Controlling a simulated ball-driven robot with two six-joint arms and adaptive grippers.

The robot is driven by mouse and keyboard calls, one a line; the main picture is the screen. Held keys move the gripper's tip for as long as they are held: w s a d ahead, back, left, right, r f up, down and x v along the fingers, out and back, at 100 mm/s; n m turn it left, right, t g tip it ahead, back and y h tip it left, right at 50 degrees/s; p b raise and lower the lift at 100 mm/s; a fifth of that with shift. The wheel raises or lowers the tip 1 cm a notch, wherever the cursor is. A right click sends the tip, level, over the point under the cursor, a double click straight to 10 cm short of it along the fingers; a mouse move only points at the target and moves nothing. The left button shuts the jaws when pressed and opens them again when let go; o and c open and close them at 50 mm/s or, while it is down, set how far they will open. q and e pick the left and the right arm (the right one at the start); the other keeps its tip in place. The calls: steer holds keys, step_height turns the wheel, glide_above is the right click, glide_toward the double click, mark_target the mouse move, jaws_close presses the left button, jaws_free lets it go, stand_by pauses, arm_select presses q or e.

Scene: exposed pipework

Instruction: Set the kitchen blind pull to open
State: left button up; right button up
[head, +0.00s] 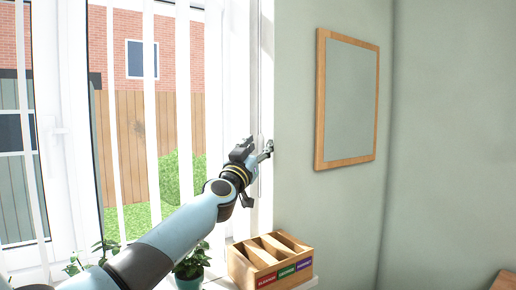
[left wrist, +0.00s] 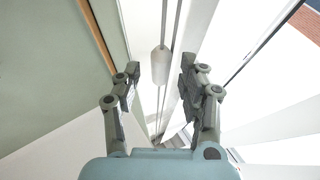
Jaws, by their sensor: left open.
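The blind pull (left wrist: 159,62) is a small white cylinder on thin cords, hanging near the window frame. In the left wrist view it shows between the two fingers of my left gripper (left wrist: 160,76), with gaps on both sides; I cannot tell its exact depth relative to the fingertips. In the head view my left gripper (head: 255,150) is open at the right edge of the window, beside the green wall, and the pull is hard to make out there. The white vertical blind slats (head: 150,95) hang spaced apart, with the garden showing between them. My right gripper is not in view.
A wooden divided box (head: 270,260) with coloured labels sits on the sill below my left gripper. A potted plant (head: 190,265) stands left of it, partly behind my arm. A wood-framed panel (head: 347,100) hangs on the green wall. The window handle (head: 56,130) is at left.

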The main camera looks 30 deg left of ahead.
arm_select(q)
steer(key=shift+s, duration=0.1)
steer(key=v, duration=1.1)
steer(key=shift+s+f, duration=0.25)
steer(key=shift+s, duration=0.1)
steer(key=shift+d, duration=0.1)
